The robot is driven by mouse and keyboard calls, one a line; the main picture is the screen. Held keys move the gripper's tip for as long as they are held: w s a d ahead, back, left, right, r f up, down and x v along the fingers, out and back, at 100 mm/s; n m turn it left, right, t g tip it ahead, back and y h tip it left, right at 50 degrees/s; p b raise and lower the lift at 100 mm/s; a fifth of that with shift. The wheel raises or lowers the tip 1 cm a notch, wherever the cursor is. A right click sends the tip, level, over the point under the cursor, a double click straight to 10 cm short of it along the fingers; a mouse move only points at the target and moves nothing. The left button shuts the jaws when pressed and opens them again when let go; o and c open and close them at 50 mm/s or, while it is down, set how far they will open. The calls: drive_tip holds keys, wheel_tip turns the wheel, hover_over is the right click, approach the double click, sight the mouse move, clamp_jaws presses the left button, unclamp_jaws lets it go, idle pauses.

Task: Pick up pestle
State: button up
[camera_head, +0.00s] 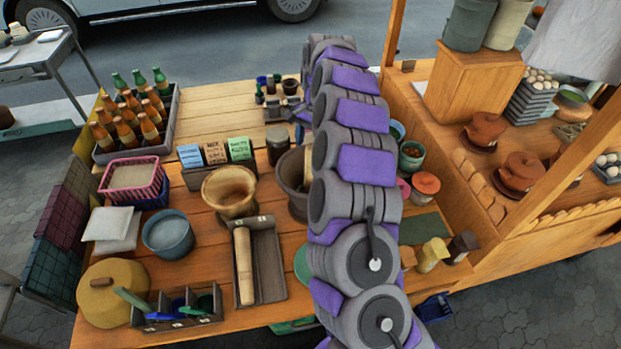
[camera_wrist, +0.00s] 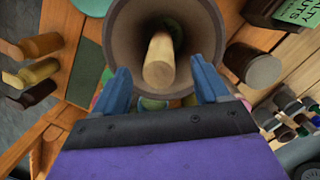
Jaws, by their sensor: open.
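The pestle (camera_wrist: 160,62) is a pale wooden rod standing in the clay mortar (camera_wrist: 122,35), its rounded end towards the wrist camera. My gripper (camera_wrist: 160,68) is open, with one blue finger on each side of the pestle's end in the wrist view. I see no contact with the pestle; the exact depth is unclear. In the head view my gripper is mostly hidden behind the arm.
A tan bowl-like vessel (camera_head: 229,188) stands left of the mortar. A similar pale rod (camera_head: 243,262) lies in a dark tray (camera_head: 268,262) in front. A wooden post (camera_head: 393,35) rises beside my arm.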

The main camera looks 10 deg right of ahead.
sight(311, 159)
drive_tip(key=shift+d+f, duration=0.1)
drive_tip(key=shift+f, duration=1.05)
drive_tip(key=f, duration=0.3)
drive_tip(key=f+b, duration=0.1)
drive_tip(key=shift+s+a+f, duration=0.15)
drive_tip(key=shift+a+f, duration=0.05)
drive_tip(key=shift+a, duration=0.05)
drive_tip(key=shift+c, duration=0.2)
clamp_jaws()
